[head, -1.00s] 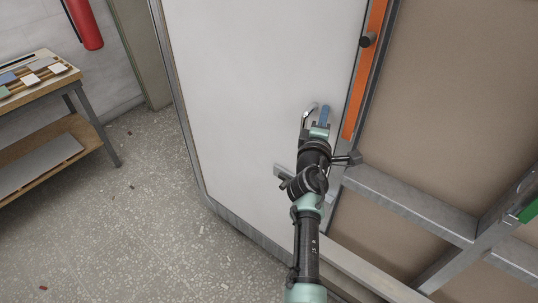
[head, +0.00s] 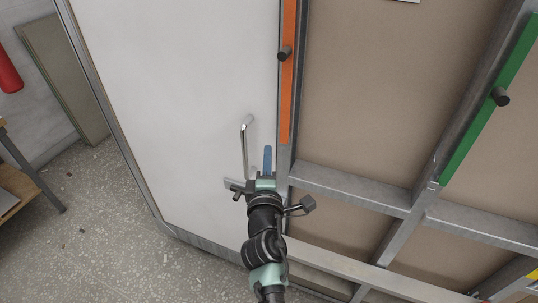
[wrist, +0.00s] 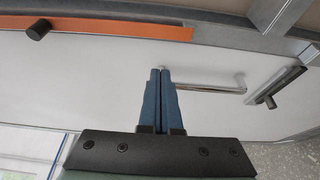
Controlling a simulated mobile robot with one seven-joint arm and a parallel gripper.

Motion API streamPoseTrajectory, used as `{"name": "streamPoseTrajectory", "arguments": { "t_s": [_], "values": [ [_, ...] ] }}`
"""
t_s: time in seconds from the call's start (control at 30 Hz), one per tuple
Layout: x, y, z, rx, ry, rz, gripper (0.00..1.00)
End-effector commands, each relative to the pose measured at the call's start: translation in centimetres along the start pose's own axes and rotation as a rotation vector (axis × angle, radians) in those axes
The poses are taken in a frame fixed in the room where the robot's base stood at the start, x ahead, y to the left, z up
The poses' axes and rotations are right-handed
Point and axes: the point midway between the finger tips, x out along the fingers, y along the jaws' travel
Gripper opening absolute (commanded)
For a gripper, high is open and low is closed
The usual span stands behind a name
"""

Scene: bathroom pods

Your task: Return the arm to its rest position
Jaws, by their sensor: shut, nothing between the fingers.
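My gripper (head: 267,158) is in front of the white panel (head: 180,90), beside a metal bar handle (head: 244,150) on that panel. Its blue fingers are together and hold nothing. In the wrist view the closed fingers (wrist: 160,72) point at the white panel, and the bar handle (wrist: 215,87) shows behind and to the right of the tips. I cannot tell how far the tips are from the panel. My arm reaches up from the bottom edge of the head view.
An orange strip (head: 288,80) with a dark knob (head: 284,54) runs beside the white panel. Grey metal framing (head: 350,182) and brown boards (head: 375,90) fill the right, with a green strip (head: 490,100). A table (head: 30,170) stands at left. Speckled floor (head: 110,220) is open at lower left.

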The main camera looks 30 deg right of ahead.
Motion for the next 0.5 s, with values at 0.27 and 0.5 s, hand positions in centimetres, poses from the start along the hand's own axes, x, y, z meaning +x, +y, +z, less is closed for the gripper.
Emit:
{"name": "streamPoseTrajectory", "arguments": {
  "t_s": [0.27,0.5],
  "values": [
    [-0.9,0.1,0.4,0.001,0.001,0.001,0.0],
    [-0.9,7.5,-1.7,0.201,0.035,0.104,0.0]
  ]
}}
